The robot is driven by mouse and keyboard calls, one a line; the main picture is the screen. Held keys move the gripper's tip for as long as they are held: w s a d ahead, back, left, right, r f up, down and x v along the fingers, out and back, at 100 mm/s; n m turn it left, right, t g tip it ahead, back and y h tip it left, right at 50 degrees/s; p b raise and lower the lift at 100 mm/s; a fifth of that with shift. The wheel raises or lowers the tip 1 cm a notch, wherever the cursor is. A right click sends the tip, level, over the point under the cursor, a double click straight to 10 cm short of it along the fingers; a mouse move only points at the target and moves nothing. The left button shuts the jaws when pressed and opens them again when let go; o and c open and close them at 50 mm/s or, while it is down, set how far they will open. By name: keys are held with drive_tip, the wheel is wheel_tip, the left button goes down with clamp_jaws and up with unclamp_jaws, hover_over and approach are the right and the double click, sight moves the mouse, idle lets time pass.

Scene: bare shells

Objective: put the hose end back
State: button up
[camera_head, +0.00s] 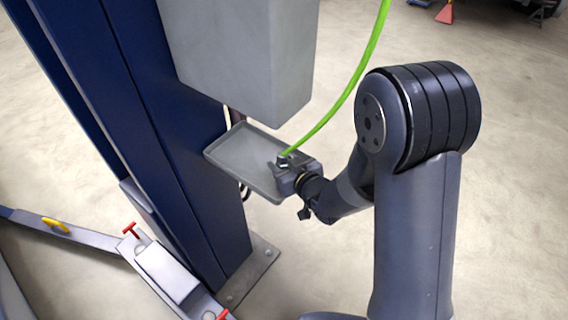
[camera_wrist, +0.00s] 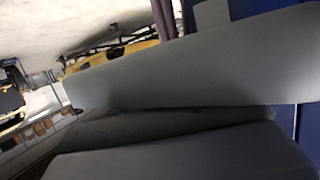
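The bright green hose (camera_head: 345,94) comes down from the top of the head view and curves to its metal hose end (camera_head: 284,160). My gripper (camera_head: 282,172) is around this fitting and appears shut on it, just above the right end of a shallow grey tray (camera_head: 226,150). I cannot tell whether the fitting touches the tray. The tray is fixed beside a blue post, below a grey box (camera_head: 240,60). In the wrist view, broad grey surfaces fill the middle and bottom, and the hose is not visible there. The far side of the fitting is hidden.
The blue post (camera_head: 160,130) stands left of the tray on a bolted base plate (camera_head: 250,275). Lift arms with red handles (camera_head: 131,229) and a yellow part (camera_head: 55,224) lie low at left. The floor right of the post is open.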

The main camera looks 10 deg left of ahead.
drive_tip(key=o, duration=0.3)
drive_tip(key=shift+s+d+f, duration=0.15)
drive_tip(key=shift+s+f, duration=0.05)
drive_tip(key=shift+f, duration=0.25)
drive_tip(key=shift+r, duration=0.1)
drive_tip(key=shift+r+p, duration=0.5)
drive_tip(key=shift+p, duration=0.4)
drive_tip(key=b+v, duration=0.1)
drive_tip(key=v, duration=1)
drive_tip(key=shift+d+r, duration=0.2)
drive_tip(key=shift+r, duration=0.3)
drive_tip(key=shift+s+f+b, duration=0.1)
drive_tip(key=shift+s+b, duration=0.05)
drive_tip(key=shift+b, duration=0.15)
